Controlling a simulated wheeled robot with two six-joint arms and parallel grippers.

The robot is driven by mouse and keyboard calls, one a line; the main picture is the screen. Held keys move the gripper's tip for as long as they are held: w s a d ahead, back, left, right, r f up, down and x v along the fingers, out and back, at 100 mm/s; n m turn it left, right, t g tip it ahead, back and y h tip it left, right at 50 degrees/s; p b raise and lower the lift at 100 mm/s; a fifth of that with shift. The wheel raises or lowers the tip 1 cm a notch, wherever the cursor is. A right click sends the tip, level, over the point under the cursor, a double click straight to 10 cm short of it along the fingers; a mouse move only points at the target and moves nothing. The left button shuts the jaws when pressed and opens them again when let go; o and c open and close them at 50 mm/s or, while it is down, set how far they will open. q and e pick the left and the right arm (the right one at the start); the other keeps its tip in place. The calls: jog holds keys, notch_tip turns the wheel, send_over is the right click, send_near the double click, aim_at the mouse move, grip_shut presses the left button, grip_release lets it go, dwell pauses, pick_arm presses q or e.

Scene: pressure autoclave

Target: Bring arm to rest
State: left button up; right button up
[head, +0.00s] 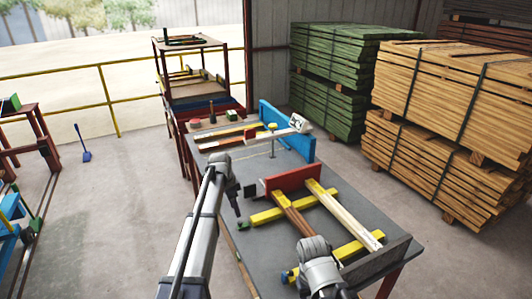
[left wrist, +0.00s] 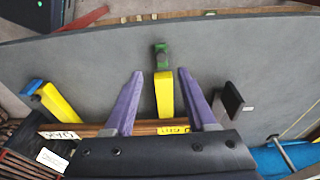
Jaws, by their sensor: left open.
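My left arm comes in from the bottom in the head view, and its dark left gripper (head: 237,203) hangs over the near left side of the grey workbench (head: 235,164). In the left wrist view the left gripper (left wrist: 160,84) is open, with two purple fingers apart and nothing held. A yellow bar (left wrist: 164,95) with a green end shows in the gap between the fingers. A brown board (left wrist: 147,129) with paper labels crosses behind them. I cannot tell how high the fingers are above the bench. Part of my right arm shows at the bottom; its gripper is not visible.
A brown board (head: 290,213) and a pale board (head: 342,213) lie across yellow bars, by a red plate (head: 293,180). A dark block (head: 250,191) stands close to my left gripper. A blue panel (head: 287,131) stands farther back. Lumber stacks (head: 455,85) stand right; open floor lies left.

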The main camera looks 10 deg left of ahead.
pick_arm(q)
jog(key=s+d+n+y, duration=0.1)
jog(key=s+d+n, duration=0.1)
jog(key=s+d, duration=0.4)
jog(key=s+d+n, duration=0.3)
jog(key=s+d, duration=0.3)
jog(key=s, duration=1.1)
jog(key=s+d+n+g+y, duration=0.1)
jog(key=s+d+n, duration=0.1)
jog(key=s+d, duration=0.4)
jog(key=s, duration=0.5)
jog(key=shift+s+y, duration=0.3)
jog(key=shift+s, duration=0.1)
jog(key=shift+f, duration=0.1)
jog(key=shift+c, duration=0.6)
